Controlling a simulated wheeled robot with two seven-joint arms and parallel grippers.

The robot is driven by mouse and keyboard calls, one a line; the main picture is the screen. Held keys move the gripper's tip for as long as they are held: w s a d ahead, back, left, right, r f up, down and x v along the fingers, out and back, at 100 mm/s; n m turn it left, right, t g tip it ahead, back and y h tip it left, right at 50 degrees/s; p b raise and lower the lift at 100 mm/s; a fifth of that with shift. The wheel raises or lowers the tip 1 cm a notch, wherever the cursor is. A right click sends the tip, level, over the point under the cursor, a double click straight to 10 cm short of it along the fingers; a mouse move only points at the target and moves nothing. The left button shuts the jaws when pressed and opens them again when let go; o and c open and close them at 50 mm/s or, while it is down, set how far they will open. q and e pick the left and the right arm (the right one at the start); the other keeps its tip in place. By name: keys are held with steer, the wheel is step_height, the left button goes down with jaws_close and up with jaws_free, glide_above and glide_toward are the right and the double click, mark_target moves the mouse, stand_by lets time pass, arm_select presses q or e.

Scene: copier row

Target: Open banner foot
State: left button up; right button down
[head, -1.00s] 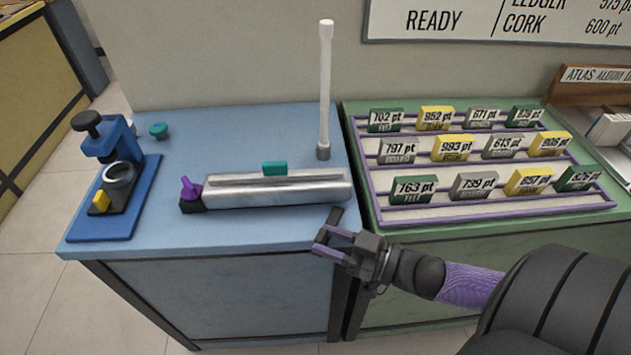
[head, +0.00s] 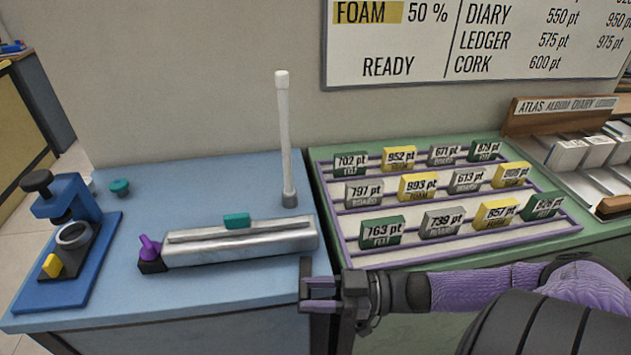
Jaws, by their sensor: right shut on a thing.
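A silver banner base (head: 240,245) lies on the blue counter, with a purple knob (head: 149,246) on a dark block at its left end and a teal piece (head: 237,220) on top. A short dark bar, which looks like the banner foot (head: 306,268), sticks out toward the front below the base's right end. My right gripper (head: 318,293) is at this bar's near end by the counter's front edge, shut on it. The fingers partly hide the bar, and its joint with the base is not clear. My left gripper is not in view.
A white post (head: 285,140) stands upright behind the base. A blue press (head: 65,235) is at left and a teal knob (head: 120,187) behind it. The green counter at right holds a purple rack (head: 345,243) of labelled blocks.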

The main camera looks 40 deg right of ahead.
steer(key=c, duration=0.7)
jaws_free()
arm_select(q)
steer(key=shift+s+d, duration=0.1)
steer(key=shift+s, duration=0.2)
arm_select(e)
steer(key=o, duration=0.4)
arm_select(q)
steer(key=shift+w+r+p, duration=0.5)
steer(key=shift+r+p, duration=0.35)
arm_select(e)
steer(key=v, duration=1)
steer(key=shift+w, duration=0.1)
